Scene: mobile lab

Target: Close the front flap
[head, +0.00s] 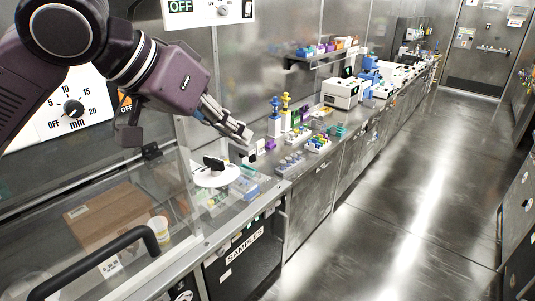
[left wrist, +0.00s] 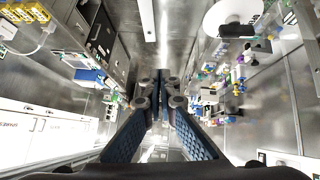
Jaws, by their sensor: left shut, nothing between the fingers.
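A clear flap with a black bar handle (head: 100,262) is at the lower left of the head view, on the front of a glass-sided enclosure. I cannot tell how far open the flap stands. My left gripper (head: 246,135) is shut and empty, raised above the counter to the right of and beyond the handle, apart from it. Its blue-padded fingers also show in the left wrist view (left wrist: 160,85). My right gripper is out of view.
A cardboard box (head: 108,218) and a small cup (head: 158,228) show through the glass. A white disc with a black knob (head: 213,172) is below my left gripper. Bottles, racks and a white device (head: 341,92) stand along the counter. The floor (head: 400,200) at right is clear.

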